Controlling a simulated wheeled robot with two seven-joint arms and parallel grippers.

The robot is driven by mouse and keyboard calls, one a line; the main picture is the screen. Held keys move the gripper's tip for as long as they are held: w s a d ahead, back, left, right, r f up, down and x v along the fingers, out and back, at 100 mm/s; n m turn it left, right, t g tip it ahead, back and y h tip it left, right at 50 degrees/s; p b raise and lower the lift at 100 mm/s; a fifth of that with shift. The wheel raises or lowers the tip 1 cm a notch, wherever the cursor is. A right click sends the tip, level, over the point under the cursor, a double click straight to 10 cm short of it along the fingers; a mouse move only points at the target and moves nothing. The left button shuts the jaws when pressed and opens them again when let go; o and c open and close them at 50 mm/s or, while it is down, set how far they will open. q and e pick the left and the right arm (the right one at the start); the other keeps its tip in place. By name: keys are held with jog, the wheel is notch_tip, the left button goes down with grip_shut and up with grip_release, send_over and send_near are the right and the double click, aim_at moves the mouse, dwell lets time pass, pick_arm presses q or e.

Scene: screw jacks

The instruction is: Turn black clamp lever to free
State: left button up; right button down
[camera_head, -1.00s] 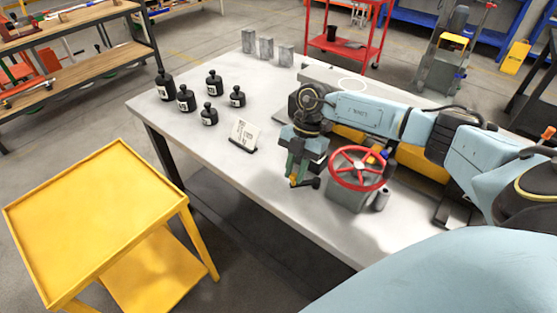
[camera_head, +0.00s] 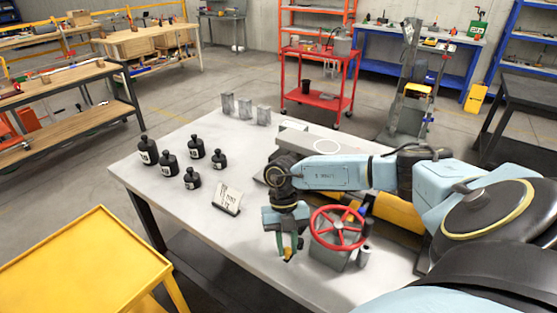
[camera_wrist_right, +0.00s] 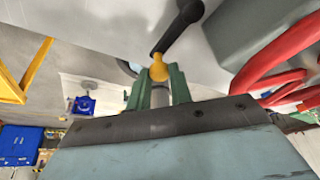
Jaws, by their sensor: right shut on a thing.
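The black clamp lever (camera_wrist_right: 180,25) shows at the top of the right wrist view, with a yellow end (camera_wrist_right: 158,70). It runs beside a grey jack body (camera_wrist_right: 262,35). My right gripper (camera_wrist_right: 157,88) has its green fingers shut on the yellow end of the lever. In the head view my right gripper (camera_head: 289,248) points down just left of the jack body (camera_head: 330,256) with its red handwheel (camera_head: 338,229); a small yellow spot (camera_head: 288,256) shows at the fingertips, and the lever is mostly hidden there. My left gripper is not in view.
The jack stands near the front edge of a grey table (camera_head: 240,250). Several black weights (camera_head: 168,163), a small sign (camera_head: 227,198) and grey blocks (camera_head: 245,108) stand on it. A yellow cart (camera_head: 85,265) is at lower left. A small grey cylinder (camera_head: 364,255) is right of the jack.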

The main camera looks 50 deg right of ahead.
jog(key=shift+r, duration=0.1)
jog(key=shift+d, duration=0.1)
dwell(0.3)
jog(key=c, duration=1.3)
grip_release()
jog(key=shift+s, duration=0.1)
jog(key=v, duration=1.3)
jog(key=shift+r, duration=0.15)
